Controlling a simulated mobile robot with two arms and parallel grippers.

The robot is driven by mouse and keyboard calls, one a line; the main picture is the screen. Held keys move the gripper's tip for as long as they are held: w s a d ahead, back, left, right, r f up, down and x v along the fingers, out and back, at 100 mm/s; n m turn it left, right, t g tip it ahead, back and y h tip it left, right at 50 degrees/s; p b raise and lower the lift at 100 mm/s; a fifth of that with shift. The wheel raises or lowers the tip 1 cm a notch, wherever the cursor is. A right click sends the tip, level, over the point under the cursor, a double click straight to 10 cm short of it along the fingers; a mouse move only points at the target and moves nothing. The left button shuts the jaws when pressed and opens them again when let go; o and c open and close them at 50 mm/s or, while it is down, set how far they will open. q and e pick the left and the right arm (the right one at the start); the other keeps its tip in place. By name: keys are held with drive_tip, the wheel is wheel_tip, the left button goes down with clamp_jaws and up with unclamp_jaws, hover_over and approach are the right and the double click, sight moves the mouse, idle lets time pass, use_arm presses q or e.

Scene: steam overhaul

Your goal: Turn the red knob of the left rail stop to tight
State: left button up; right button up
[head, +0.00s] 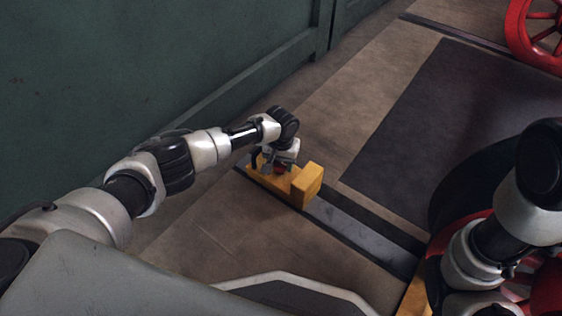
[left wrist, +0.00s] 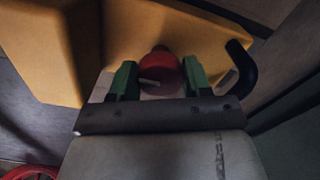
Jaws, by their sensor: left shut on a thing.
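The left rail stop (head: 307,185) is a yellow block with a raised end, sitting on the grey rail in the head view. In the left wrist view its yellow body (left wrist: 150,35) fills the upper part. The red knob (left wrist: 159,63) has a pale mark on it and sits between the green fingers of my left gripper (left wrist: 157,80). The left gripper (head: 279,168) is shut on the knob from above. In the head view the knob is mostly hidden by the gripper. My right arm shows at the right edge, but its fingers are not clearly visible.
The grey rail (head: 362,237) runs along the brown floor under the stop. A green wall (head: 150,70) stands behind my left arm. A dark floor panel (head: 440,125) and a red spoked wheel (head: 540,30) lie to the right. A black curved handle (left wrist: 243,65) is beside the knob.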

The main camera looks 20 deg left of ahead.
use_arm(q)
drive_tip(key=shift+s+r+m+p, duration=0.1)
drive_tip(key=shift+r+m+p, duration=0.1)
drive_tip(key=shift+m+p, duration=0.95)
drive_tip(key=shift+p, duration=0.7)
drive_tip(key=shift+f+m+p, duration=0.15)
drive_tip(key=shift+m+p, duration=0.3)
drive_tip(key=shift+m, duration=0.5)
drive_tip(key=m, duration=0.3)
drive_tip(key=shift+m, duration=0.3)
drive_tip(key=m, duration=0.3)
drive_tip(key=shift+m, duration=0.3)
drive_tip(key=m, duration=0.6)
drive_tip(key=shift+m, duration=0.4)
drive_tip(key=o, duration=0.9)
drive_tip(key=shift+p, duration=0.3)
